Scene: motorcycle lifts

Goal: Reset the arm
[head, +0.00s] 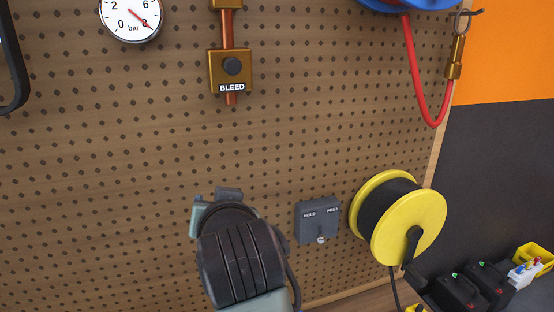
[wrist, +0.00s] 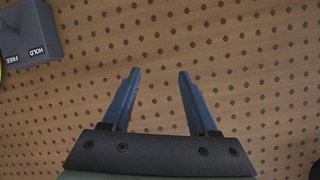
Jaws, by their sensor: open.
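My gripper (wrist: 158,98) shows in the wrist view with its two blue fingers apart and nothing between them. It faces the brown pegboard and no contact with the board shows. In the head view my arm rises from the bottom, left of centre, and hides its own fingers. The grey switch box marked HOLD and FREE (head: 318,220) is on the pegboard to the right of my arm. The box also shows at the top left corner of the wrist view (wrist: 30,28), apart from my fingers.
A yellow cable reel (head: 418,230) is right of the switch box. The brass BLEED block (head: 230,70) and a pressure gauge (head: 131,18) are higher on the pegboard (head: 120,150). A red hose (head: 413,80) hangs at upper right. Black chargers (head: 468,288) stand at lower right.

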